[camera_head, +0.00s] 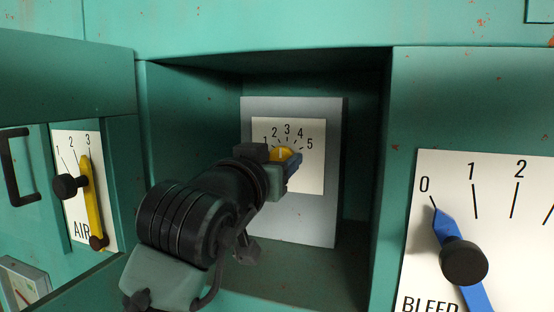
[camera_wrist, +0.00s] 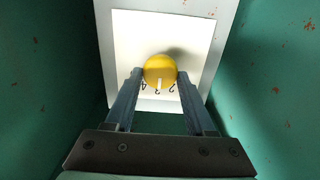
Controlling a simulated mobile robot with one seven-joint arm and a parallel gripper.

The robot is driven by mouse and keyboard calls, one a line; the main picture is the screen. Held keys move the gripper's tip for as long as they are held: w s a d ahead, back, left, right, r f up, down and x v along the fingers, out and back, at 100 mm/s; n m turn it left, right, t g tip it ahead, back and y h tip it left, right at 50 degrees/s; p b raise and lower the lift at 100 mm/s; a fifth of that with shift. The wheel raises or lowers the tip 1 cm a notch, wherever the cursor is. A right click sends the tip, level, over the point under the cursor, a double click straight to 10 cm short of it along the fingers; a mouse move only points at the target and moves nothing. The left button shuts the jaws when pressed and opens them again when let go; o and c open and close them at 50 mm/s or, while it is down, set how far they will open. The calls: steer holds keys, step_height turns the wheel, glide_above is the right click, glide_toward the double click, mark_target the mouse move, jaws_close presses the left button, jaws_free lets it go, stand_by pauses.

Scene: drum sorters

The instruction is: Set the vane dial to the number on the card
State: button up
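A white dial plate (camera_head: 310,178) numbered 1 to 5 is on a grey panel at the back of a recess. Its yellow round knob (camera_head: 283,154) is partly hidden by my gripper. In the wrist view the knob (camera_wrist: 160,68) sits between the two fingertips of my gripper (camera_wrist: 160,76), with a finger against each side. The dial's name is hidden, and I make out no separate number card.
Green recess walls (camera_head: 366,150) stand close on both sides of my arm. A BLEED dial (camera_head: 480,180) with a blue pointer at 0 is at right. An AIR dial (camera_head: 75,150) with a yellow pointer near 3 and a black handle (camera_head: 16,165) are at left.

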jaws_close()
steer(key=shift+b, duration=0.3)
steer(key=shift+s+d+f+m+b, duration=0.1)
steer(key=shift+m+b, duration=1.6)
steer(key=shift+m, duration=1.25)
steer(key=shift+d+m+b, duration=0.1)
steer(key=shift+m+b, duration=1.6)
steer(key=shift+m, duration=1.25)
steer(key=o, duration=0.8)
jaws_free()
